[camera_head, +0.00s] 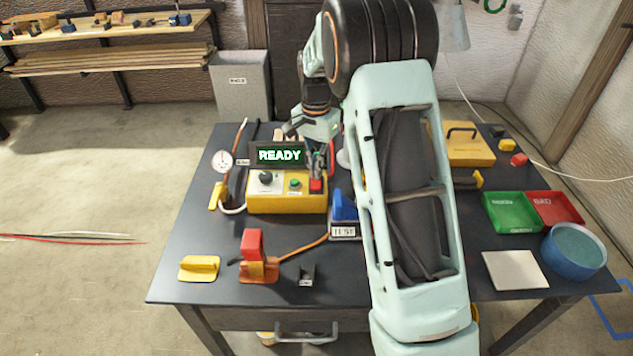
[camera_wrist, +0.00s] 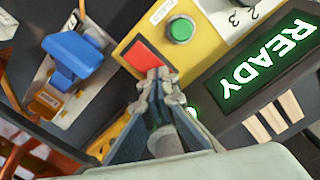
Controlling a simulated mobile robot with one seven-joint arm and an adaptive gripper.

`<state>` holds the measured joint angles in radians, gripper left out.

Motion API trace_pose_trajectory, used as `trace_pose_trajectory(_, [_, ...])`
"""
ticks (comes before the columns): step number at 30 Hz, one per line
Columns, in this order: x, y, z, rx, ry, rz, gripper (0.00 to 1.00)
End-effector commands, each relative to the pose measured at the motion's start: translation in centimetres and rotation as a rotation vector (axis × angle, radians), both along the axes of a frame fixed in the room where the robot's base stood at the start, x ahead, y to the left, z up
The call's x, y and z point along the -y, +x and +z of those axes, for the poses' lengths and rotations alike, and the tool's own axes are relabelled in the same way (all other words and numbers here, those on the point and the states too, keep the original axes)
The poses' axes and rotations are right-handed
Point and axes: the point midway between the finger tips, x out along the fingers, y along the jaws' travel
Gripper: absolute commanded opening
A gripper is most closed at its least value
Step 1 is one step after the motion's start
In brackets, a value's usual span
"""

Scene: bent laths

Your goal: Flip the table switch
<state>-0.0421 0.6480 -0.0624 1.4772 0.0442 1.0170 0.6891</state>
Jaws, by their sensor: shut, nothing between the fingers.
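A yellow control box (camera_head: 287,205) stands on the table. Its top carries a red square switch (camera_head: 316,186), a green round button (camera_head: 295,183) and a dark knob (camera_head: 265,177). In the wrist view the red switch (camera_wrist: 148,58) lies just beyond my fingertips, beside the green button (camera_wrist: 180,30). My gripper (camera_wrist: 160,76) is shut and empty, its tips at the near edge of the red switch. I cannot tell whether they touch it. In the head view my gripper (camera_head: 318,166) is over the box's right end. A display (camera_head: 279,155) reads READY in lit green.
A blue piece on a TEST stand (camera_head: 344,231) is close by on the right. A red-topped clamp (camera_head: 252,245) and a yellow block (camera_head: 199,267) lie in front. A dial gauge (camera_head: 222,161) is to the left. Green (camera_head: 512,212) and red (camera_head: 553,207) trays sit far right.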

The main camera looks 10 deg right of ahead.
Motion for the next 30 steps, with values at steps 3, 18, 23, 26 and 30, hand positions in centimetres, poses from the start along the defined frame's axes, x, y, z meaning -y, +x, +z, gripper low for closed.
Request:
trace_pose_trajectory(3, [0.0, 0.0, 0.4, -0.001, 0.0, 0.0, 0.0])
trace_pose_trajectory(18, [0.0, 0.0, 4.5, -0.001, 0.001, 0.0, 0.0])
trace_pose_trajectory(23, [0.0, 0.0, 5.8, -0.001, 0.001, 0.0, 0.0])
trace_pose_trajectory(26, [0.0, 0.0, 6.6, 0.0, 0.0, 0.0, 0.0])
trace_pose_trajectory(30, [0.0, 0.0, 7.1, 0.0, 0.0, 0.0, 0.0])
